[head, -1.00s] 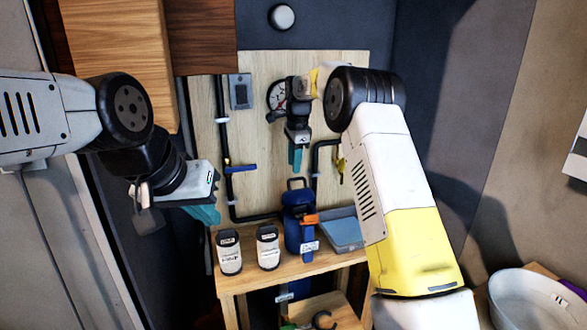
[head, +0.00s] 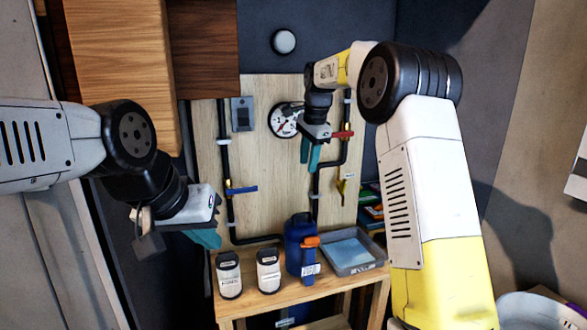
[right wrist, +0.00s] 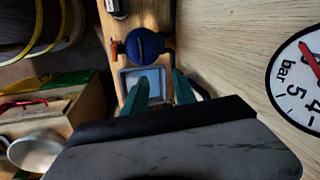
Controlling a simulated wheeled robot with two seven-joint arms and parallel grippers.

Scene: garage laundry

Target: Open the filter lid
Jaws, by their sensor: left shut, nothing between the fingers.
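The filter is a blue canister (head: 296,242) on the small wooden bench, with an orange clamp or handle (head: 305,241) at its front. My right gripper (head: 310,158) hangs above the filter in front of the wall board, teal fingers down. In the right wrist view its fingers (right wrist: 159,88) are apart with nothing between them; the lid lies beyond the tips. My left gripper (head: 206,239) is shut and empty, left of the bench.
Two white bottles (head: 229,274) (head: 268,270) stand left of the filter, and a grey tray (head: 372,262) sits right of it. Black pipes, a pressure gauge (head: 284,121), a blue valve handle (head: 242,190) and a red one (head: 342,134) are on the board. A wooden cabinet (head: 205,45) hangs upper left.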

